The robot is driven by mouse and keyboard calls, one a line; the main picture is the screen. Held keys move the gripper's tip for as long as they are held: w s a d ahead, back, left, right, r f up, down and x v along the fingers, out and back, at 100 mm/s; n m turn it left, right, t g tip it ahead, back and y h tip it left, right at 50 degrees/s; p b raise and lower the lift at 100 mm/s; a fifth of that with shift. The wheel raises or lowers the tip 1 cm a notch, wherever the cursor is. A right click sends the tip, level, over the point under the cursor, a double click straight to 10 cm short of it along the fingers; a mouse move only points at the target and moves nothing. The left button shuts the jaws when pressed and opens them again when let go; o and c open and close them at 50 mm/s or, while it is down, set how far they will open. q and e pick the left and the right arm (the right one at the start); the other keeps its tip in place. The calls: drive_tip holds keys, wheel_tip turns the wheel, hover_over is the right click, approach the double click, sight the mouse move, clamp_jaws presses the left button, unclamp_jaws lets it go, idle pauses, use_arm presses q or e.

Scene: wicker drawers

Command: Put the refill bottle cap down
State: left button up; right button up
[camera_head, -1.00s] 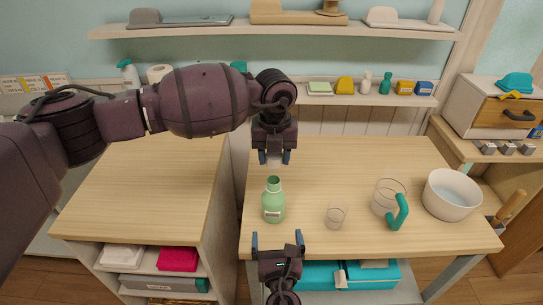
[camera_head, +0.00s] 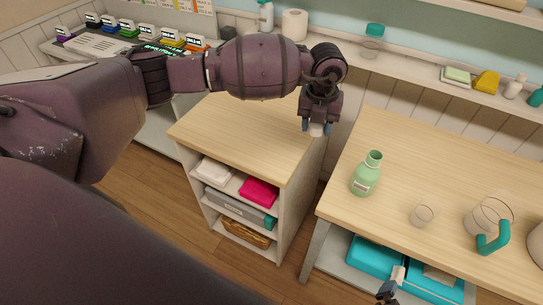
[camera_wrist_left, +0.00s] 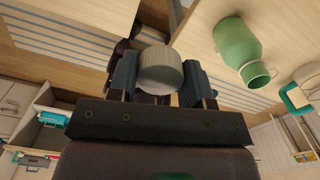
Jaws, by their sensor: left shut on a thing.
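The refill bottle cap (camera_wrist_left: 161,69) is a round, pale grey-white cap between the fingers of my left gripper (camera_wrist_left: 160,88) in the wrist view. In the head view the left gripper (camera_head: 318,126) points down near the right edge of the left wooden cabinet top, with the cap (camera_head: 317,130) at its fingertips. I cannot tell the cap's exact height above the top. The green refill bottle (camera_head: 366,175) stands upright and open-necked on the right table; it also shows in the wrist view (camera_wrist_left: 237,43). Only a fingertip of my right gripper (camera_head: 387,290) shows at the bottom.
The left cabinet top (camera_head: 235,130) is clear. A gap separates it from the right table (camera_head: 440,165). A small glass (camera_head: 422,215) and a glass jug with a teal handle (camera_head: 488,222) stand right of the bottle. Teal boxes (camera_head: 375,257) lie below the table.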

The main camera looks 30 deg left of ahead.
use_arm(q)
drive_tip(key=s+a+r, duration=0.1)
drive_tip(key=a+r, duration=0.3)
drive_tip(key=a, duration=0.6)
drive_tip(key=m, duration=0.2)
hover_over(272, 158)
wheel_tip(272, 158, down, 12)
drive_tip(key=shift+f, duration=0.1)
drive_tip(key=shift+f+b, duration=0.55)
drive_tip(key=shift+f, duration=2.3)
use_arm(e)
drive_tip(key=s+d+m+y, duration=0.1)
drive_tip(key=d+m, duration=0.3)
drive_tip(key=m, duration=0.9)
drive_tip(key=s+d+r+m+g+y, duration=0.1)
drive_tip(key=s+d+m, duration=0.3)
drive_tip(key=m, duration=0.9)
drive_tip(key=shift+s+d+r+m+y, duration=0.3)
drive_tip(key=shift+d+m, duration=0.1)
drive_tip(key=shift+d, duration=0.1)
